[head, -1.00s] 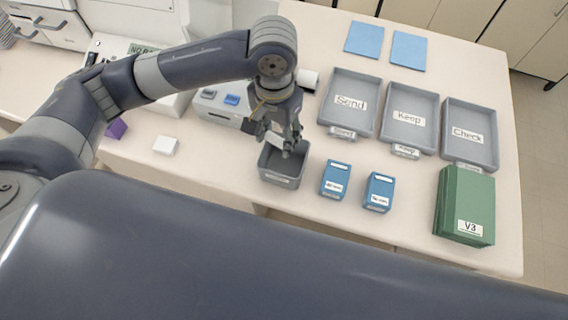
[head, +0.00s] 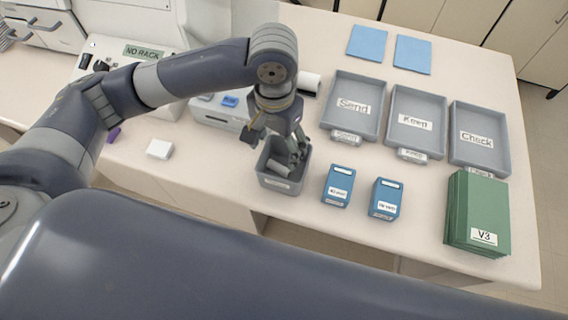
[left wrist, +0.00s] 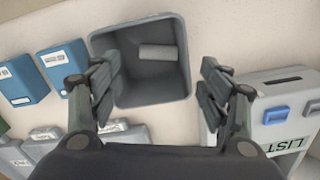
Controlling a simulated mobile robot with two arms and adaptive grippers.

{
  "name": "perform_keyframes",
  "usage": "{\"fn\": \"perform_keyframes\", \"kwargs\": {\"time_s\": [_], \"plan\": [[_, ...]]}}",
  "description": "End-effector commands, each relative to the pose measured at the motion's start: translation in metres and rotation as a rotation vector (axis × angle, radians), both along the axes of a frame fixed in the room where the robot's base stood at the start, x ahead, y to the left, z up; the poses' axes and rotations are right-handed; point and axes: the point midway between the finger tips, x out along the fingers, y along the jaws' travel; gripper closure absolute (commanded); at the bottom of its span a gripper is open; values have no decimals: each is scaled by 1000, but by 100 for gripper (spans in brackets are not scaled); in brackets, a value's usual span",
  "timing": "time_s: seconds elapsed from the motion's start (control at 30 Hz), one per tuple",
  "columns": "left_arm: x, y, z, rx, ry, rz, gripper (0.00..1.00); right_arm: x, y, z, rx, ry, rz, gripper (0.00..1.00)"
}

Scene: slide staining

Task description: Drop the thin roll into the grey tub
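The grey tub (head: 281,184) stands near the front edge of the table, and its open top shows in the left wrist view (left wrist: 150,98). A thin pale roll (left wrist: 158,52) lies inside the tub on its floor, close to one wall. My left gripper (head: 275,143) is just over the tub. In the left wrist view its fingers (left wrist: 160,82) are wide apart with nothing between them, and the roll is clear of both. The fingers hide part of the tub's inside in the head view. My right gripper is not in view.
Two blue boxes (head: 338,186) (head: 385,200) stand right of the tub, then a green V3 stack (head: 480,205). Trays marked Send (head: 352,105), Keep (head: 416,123) and Check (head: 478,137) lie behind. A white roll (head: 309,83) lies behind the gripper. A white block (head: 160,149) sits left.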

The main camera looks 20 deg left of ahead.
Motion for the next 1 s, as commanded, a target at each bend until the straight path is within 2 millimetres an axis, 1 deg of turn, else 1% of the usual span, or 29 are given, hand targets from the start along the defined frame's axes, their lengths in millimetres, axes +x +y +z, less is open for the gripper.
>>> {"fn": "perform_keyframes", "kwargs": {"time_s": [0.1,0.2,0.27,0.33,0.47,0.6,0.73,0.9,1.0], "plan": [[0,0,0,0,0,0,30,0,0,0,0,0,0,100],[0,0,1,0,0,0,30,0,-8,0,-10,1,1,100],[0,0,4,-1,-1,0,30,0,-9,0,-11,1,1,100],[1,-1,11,-2,-1,-1,30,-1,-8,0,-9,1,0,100],[1,0,35,-1,-5,-1,30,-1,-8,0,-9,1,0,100],[1,-1,68,-2,-6,-1,30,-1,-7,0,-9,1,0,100],[1,0,95,0,-5,-1,30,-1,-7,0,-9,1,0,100],[1,0,111,0,-3,-1,30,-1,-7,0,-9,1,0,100],[1,0,117,1,-1,0,30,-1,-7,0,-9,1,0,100]]}}
